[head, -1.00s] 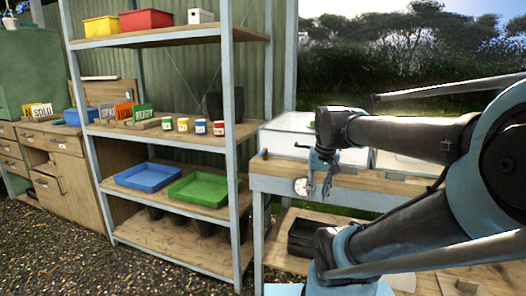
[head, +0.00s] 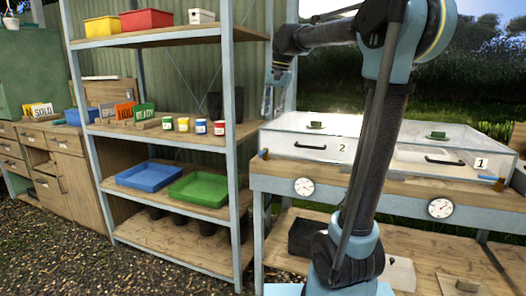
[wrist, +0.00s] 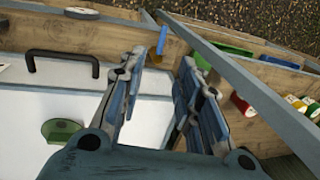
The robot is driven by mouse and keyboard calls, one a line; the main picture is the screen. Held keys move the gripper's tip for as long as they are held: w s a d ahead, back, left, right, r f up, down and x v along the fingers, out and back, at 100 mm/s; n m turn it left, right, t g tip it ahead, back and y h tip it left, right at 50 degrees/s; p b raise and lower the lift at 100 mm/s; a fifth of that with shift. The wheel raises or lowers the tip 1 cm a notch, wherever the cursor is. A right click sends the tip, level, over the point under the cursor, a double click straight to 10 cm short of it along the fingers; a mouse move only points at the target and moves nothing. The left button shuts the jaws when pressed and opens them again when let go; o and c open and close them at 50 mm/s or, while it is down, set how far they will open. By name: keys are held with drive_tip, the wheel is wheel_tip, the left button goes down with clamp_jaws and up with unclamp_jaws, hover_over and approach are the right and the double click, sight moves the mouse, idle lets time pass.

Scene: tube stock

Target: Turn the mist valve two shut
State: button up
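Mist valve two (head: 264,154) is on the front left corner of the bench, beside the clear-lidded case marked 2 (head: 342,148). It has a small blue lever and an orange part. In the wrist view the blue lever (wrist: 162,40) shows beyond the fingertips, roughly between them in the picture, with nothing touching it. My gripper (head: 268,108) is raised above the bench's left end, in front of the shelf's right post. In the wrist view its two fingers (wrist: 163,68) are apart and empty. How far the lever is turned is hard to tell.
A second valve (head: 490,179) with a blue lever is by case 1 (head: 480,163). Round dials (head: 304,187) are on the bench front. The steel shelf post (head: 230,130) stands close left of valve two. Shelves hold small pots (head: 201,127) and trays (head: 150,177).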

approach(263, 153)
drive_tip(key=f, duration=0.2)
drive_tip(key=a+f, duration=0.1)
drive_tip(key=f, duration=0.4)
drive_tip(key=shift+w+a+f, duration=0.3)
drive_tip(key=shift+a, duration=0.1)
drive_tip(key=shift+c, duration=0.2)
clamp_jaws()
